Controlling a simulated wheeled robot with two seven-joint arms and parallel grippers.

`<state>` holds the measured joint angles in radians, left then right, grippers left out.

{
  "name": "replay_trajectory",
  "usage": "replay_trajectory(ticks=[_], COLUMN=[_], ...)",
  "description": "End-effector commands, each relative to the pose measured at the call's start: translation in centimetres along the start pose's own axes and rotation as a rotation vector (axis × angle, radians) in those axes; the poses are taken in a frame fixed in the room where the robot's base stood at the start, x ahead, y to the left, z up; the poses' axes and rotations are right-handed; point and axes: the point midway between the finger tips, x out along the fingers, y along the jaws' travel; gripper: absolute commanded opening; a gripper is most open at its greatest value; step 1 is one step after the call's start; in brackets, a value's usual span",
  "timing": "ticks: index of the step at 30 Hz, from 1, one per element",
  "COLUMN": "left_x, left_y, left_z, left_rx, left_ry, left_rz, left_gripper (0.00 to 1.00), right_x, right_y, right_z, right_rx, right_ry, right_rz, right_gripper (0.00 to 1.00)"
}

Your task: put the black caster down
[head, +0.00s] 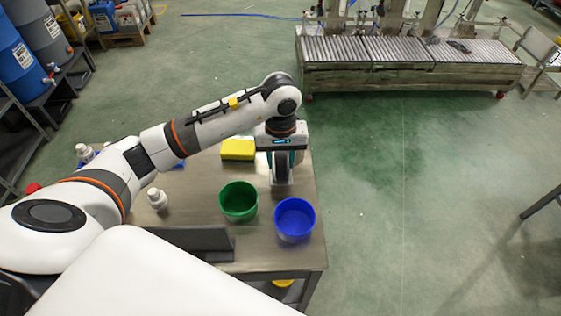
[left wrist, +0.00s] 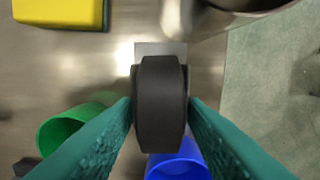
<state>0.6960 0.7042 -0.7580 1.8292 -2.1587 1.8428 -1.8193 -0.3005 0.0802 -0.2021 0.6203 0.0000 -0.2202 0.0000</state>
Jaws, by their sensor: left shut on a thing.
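The black caster (left wrist: 160,105) is between the teal fingers of my left gripper (head: 283,160) in the left wrist view. The fingers are shut on the sides of its dark wheel. A pale grey plate shows past the wheel, at its far end. In the head view the caster (head: 282,168) hangs below the gripper, over the table's right part behind the bowls. I cannot tell whether it touches the table. My right gripper is in neither view.
A green bowl (head: 239,201) and a blue bowl (head: 294,219) stand in front of the caster on the metal table (head: 190,205). A yellow sponge (head: 238,149) lies behind left. A white bottle (head: 157,198) stands left. A shiny metal object (left wrist: 225,18) is close by in the wrist view.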

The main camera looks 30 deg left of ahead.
Motion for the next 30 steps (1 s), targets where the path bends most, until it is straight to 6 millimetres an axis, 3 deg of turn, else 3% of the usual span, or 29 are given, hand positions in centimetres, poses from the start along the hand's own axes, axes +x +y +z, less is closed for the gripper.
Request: replay_trajectory(ticks=[6, 16, 17, 20, 21, 30], left_x=[2.4, 2.8, 2.9, 2.8, 2.8, 2.6], left_y=[0.0, 0.0, 0.0, 0.0, 0.0, 0.0], left_z=[0.0, 0.0, 0.0, 0.0, 0.0, 0.0], left_rx=[0.001, 0.001, 0.001, 0.001, 0.001, 0.001], left_ry=[0.0, -0.002, -0.001, 0.0, 0.0, 0.001], left_rz=[-0.001, -0.001, 0.0, 0.0, 0.0, 0.0], left_gripper=[0.03, 0.03, 0.4, 0.56, 0.6, 0.6], right_x=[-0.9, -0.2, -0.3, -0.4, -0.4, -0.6], right_y=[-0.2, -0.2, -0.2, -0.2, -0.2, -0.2], right_z=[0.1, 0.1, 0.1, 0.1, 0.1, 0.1], right_rx=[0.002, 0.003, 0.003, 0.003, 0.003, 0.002], right_ry=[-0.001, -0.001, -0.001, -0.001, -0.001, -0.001], right_rz=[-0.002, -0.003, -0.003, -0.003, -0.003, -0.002], right_gripper=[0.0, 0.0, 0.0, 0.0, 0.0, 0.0])
